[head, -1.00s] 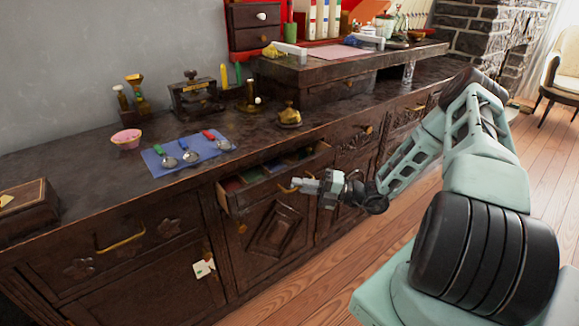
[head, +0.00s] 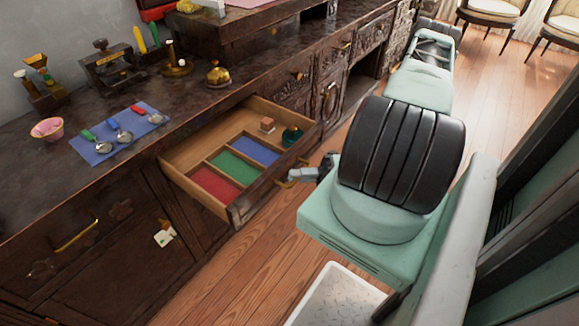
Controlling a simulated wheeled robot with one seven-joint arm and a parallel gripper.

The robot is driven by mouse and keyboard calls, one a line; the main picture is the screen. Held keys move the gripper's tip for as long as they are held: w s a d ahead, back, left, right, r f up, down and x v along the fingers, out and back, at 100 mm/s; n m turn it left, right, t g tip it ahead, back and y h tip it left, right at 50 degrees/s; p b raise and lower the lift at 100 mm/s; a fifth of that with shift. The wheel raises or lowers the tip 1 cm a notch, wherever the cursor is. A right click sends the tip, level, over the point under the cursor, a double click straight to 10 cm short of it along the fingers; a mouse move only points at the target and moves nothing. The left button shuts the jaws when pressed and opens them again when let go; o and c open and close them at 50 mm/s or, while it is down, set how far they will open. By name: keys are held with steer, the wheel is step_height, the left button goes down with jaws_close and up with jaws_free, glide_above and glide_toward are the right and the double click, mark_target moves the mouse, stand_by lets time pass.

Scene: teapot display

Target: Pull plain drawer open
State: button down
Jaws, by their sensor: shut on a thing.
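The plain drawer (head: 272,198) in the dark wooden sideboard stands well out from the cabinet.
A blue mat (head: 104,151) with several spoons lies on the counter, beside a pink bowl (head: 47,129). A brass bell (head: 218,77) stands behind the drawer. A white tray (head: 335,296) is on the floor at the bottom.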

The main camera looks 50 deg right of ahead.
steer(key=shift+s, duration=0.2)
steer(key=c, duration=1.5)
jaws_free()
steer(key=shift+c, duration=0.2)
steer(key=v, duration=1.7)
steer(key=shift+s+d+b, duration=0.15)
steer(key=shift+s+b, duration=0.1)
steer(key=shift+b, duration=0.05)
